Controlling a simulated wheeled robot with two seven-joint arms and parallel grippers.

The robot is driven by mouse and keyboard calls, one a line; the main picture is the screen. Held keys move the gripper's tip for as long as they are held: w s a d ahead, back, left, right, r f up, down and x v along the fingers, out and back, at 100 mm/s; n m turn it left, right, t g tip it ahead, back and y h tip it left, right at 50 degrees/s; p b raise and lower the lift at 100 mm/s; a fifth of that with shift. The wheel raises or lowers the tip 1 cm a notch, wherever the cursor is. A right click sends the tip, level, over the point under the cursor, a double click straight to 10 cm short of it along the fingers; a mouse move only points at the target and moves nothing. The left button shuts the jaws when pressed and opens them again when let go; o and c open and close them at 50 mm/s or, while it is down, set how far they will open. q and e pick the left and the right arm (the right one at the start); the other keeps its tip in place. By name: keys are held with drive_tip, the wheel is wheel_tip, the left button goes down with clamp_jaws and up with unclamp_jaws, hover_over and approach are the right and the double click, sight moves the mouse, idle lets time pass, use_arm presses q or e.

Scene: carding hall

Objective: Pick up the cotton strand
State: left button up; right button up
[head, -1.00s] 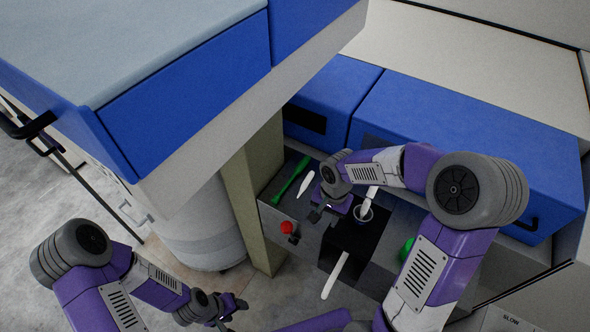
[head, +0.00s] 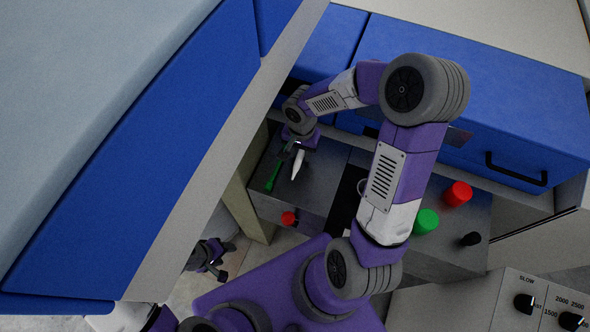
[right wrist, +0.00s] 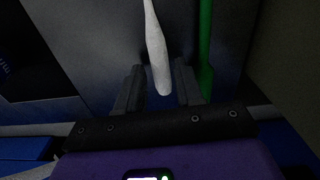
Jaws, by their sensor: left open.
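A white cotton strand (head: 298,165) lies on the grey machine top at its left end, beside a green stick-like tool. In the right wrist view the strand (right wrist: 155,45) reaches down between the two fingers. My right gripper (head: 293,148) is over the strand's upper end; in the right wrist view its fingers (right wrist: 159,68) stand apart on either side of the strand, with gaps showing. My left gripper (head: 212,262) is open and empty, low at the left, away from the strand.
The green tool (head: 272,178) lies close left of the strand. A red button (head: 288,218) sits in front. Green (head: 426,221) and red (head: 458,193) knobs stand to the right. The large blue-fronted cabinet (head: 130,150) is close on the left.

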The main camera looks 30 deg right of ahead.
drive_tip(key=shift+f, duration=0.6)
clamp_jaws()
drive_tip(key=shift+r, duration=0.15)
